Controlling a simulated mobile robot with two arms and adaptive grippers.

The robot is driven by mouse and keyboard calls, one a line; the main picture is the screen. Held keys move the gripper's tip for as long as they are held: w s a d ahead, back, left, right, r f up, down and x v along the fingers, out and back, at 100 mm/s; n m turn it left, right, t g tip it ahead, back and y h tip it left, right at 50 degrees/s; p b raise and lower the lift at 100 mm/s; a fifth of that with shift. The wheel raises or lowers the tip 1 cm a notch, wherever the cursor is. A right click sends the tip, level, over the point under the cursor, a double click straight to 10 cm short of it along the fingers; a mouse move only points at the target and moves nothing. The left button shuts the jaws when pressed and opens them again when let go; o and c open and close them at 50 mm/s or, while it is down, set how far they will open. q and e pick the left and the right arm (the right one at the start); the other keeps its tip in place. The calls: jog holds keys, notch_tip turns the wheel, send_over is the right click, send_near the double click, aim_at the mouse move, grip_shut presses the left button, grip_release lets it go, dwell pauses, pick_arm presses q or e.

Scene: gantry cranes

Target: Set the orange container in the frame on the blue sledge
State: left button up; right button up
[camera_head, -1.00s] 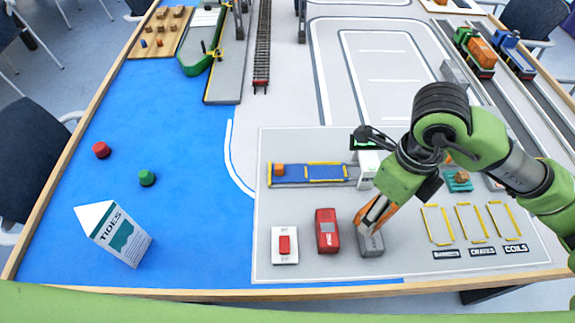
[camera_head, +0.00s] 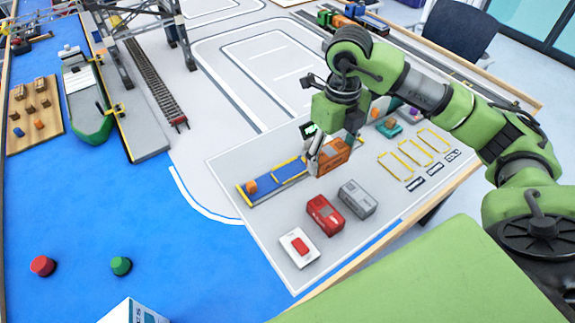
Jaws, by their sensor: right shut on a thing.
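The orange container (camera_head: 335,154) is in my right gripper (camera_head: 318,163), at the right end of the blue sledge track. It appears raised above the mat; the exact gap cannot be told. The right gripper is shut on it, and the fingers cover its left part. The blue sledge (camera_head: 287,175), with a yellow frame outline (camera_head: 288,164) on it, lies just left of the container. The container and gripper hide the area behind them. My left gripper is not in view.
A red container (camera_head: 325,214) and a grey container (camera_head: 357,199) stand in front of the track. A red-button box (camera_head: 299,247) is nearby. A small orange block (camera_head: 250,187) sits at the track's left end. Yellow outlines (camera_head: 412,152) lie to the right.

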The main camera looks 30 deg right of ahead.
jog(key=w+a+f+p, duration=0.2)
jog(key=w+a+f, duration=0.1)
jog(key=w, duration=0.4)
send_near(292, 172)
jog(key=shift+s+d+f, duration=0.15)
jog(key=shift+s+f, duration=0.45)
jog(key=shift+w+a+f, duration=0.2)
jog(key=shift+w+f, duration=0.35)
jog(key=shift+f, duration=0.2)
notch_tip(292, 172, down, 3)
jog(key=shift+p, duration=0.85)
jog(key=shift+f, duration=0.1)
jog(key=shift+f+b, duration=0.15)
jog(key=shift+b, duration=0.15)
jog(key=o, duration=0.9)
